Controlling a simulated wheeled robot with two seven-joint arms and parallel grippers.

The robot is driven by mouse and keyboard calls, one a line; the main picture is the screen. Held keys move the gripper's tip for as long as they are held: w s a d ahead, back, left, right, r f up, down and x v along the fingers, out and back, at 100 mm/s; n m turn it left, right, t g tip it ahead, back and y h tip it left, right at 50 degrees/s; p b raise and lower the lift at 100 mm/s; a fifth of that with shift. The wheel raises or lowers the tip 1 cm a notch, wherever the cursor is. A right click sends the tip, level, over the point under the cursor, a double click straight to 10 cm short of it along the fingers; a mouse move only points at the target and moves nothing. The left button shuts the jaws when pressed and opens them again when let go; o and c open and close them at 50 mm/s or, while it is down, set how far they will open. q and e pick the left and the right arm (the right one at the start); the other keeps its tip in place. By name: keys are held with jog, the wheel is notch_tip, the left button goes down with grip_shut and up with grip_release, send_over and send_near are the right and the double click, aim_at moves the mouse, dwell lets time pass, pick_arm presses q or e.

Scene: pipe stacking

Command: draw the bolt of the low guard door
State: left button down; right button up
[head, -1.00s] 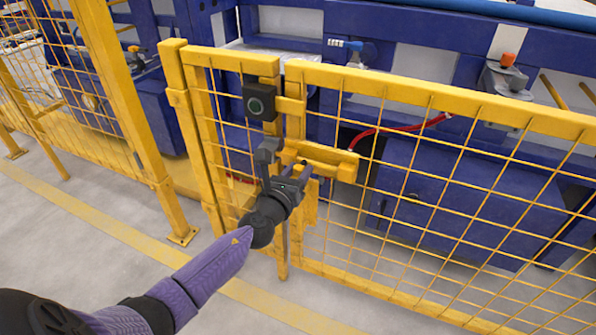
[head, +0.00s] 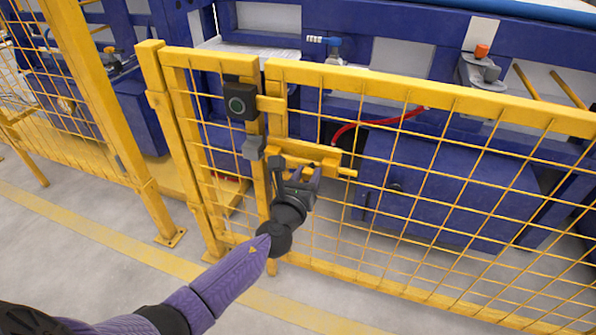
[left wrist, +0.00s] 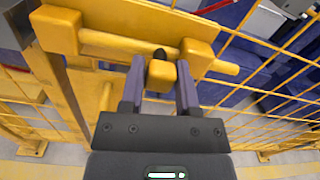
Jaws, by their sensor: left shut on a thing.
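The low guard door (head: 430,100) is a yellow mesh panel on the right of a yellow post. Its bolt (head: 347,173) is a yellow rod on a yellow plate near the door's left edge, and its end sticks out to the right. My left gripper (head: 302,172) is at the bolt. In the left wrist view the rod (left wrist: 228,67) runs between two yellow blocks, and my left gripper (left wrist: 160,80) is shut on the yellow bolt handle (left wrist: 163,76), one finger on each side. A grey block (head: 252,147) sits on the post left of the bolt. My right gripper is out of view.
A dark box with a round button (head: 240,103) is on the post above the grey block. A blue machine (head: 450,185) with a red hose (head: 380,122) stands behind the mesh. Bare grey floor (head: 90,260) with a yellow line lies in front.

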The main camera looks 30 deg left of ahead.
pick_arm(q)
jog(key=shift+d, duration=0.2)
jog(key=shift+c, duration=1.6)
grip_release()
jog(key=shift+w+d, duration=0.1)
jog(key=shift+d, duration=0.05)
jog(key=shift+s, duration=0.35)
jog(key=p+v, duration=0.2)
jog(key=v, duration=0.7)
jog(key=shift+s+p, duration=0.15)
jog(key=shift+p, duration=0.15)
